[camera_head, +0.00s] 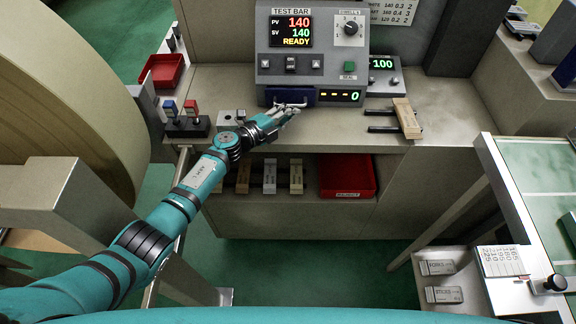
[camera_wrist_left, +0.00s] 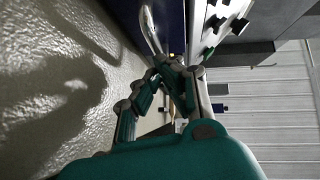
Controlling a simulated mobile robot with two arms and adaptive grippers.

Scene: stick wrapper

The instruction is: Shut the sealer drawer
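The sealer (camera_head: 312,45) is a grey machine on the bench, with a lit display reading 140, 140 and READY. Its drawer has a dark blue front (camera_head: 272,98) at the lower left, with a pale curved handle (camera_head: 291,104). The front looks close to the machine body; any gap is too small to tell. My left gripper (camera_head: 292,112) is just in front of and below the handle. In the left wrist view, its fingertips (camera_wrist_left: 170,66) converge beside the silver handle (camera_wrist_left: 151,30); contact is unclear. My right gripper is out of view.
A two-lever switch box (camera_head: 187,125) and a red bin (camera_head: 166,70) stand left of the sealer. A tan-handled fork-like part (camera_head: 406,118) lies on the bench to the right. A shelf below holds several blocks and a red tray (camera_head: 347,175). The bench front right is clear.

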